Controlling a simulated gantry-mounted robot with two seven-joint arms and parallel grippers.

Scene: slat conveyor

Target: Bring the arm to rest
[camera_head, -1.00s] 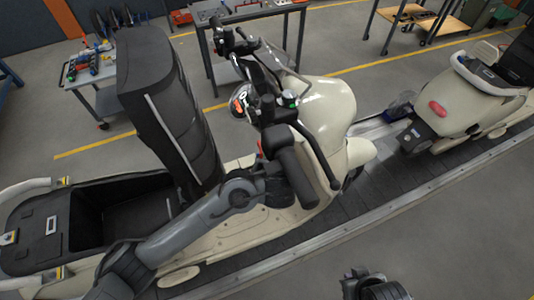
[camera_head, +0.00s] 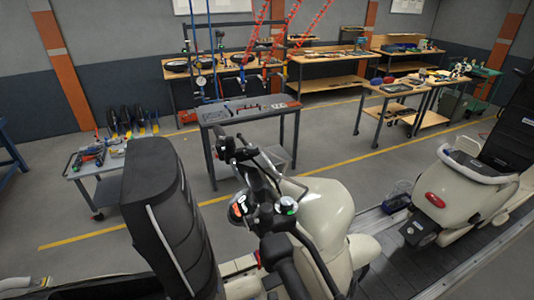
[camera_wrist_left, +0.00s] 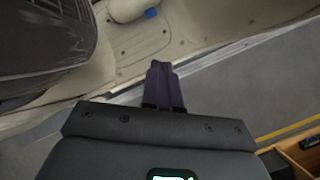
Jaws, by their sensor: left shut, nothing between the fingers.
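My left gripper (camera_wrist_left: 163,86) shows in the left wrist view with its two dark fingers pressed together, empty. It hangs over the side of the conveyor, with the cream scooter footboard (camera_wrist_left: 135,38) beyond the fingertips. A dark ribbed part (camera_wrist_left: 45,40) of the scooter is at the upper left there. In the head view neither gripper shows. The nearer cream scooter (camera_head: 325,205) stands at the bottom middle, its seat back (camera_head: 165,215) upright and its handlebar (camera_head: 262,195) turned toward me.
A second cream scooter (camera_head: 450,205) stands farther right on the slat conveyor (camera_head: 400,265). A grey work table (camera_head: 250,110) and a small tool cart (camera_head: 95,170) stand behind the line. Wooden benches (camera_head: 330,58) line the back wall. Grey floor lies between them.

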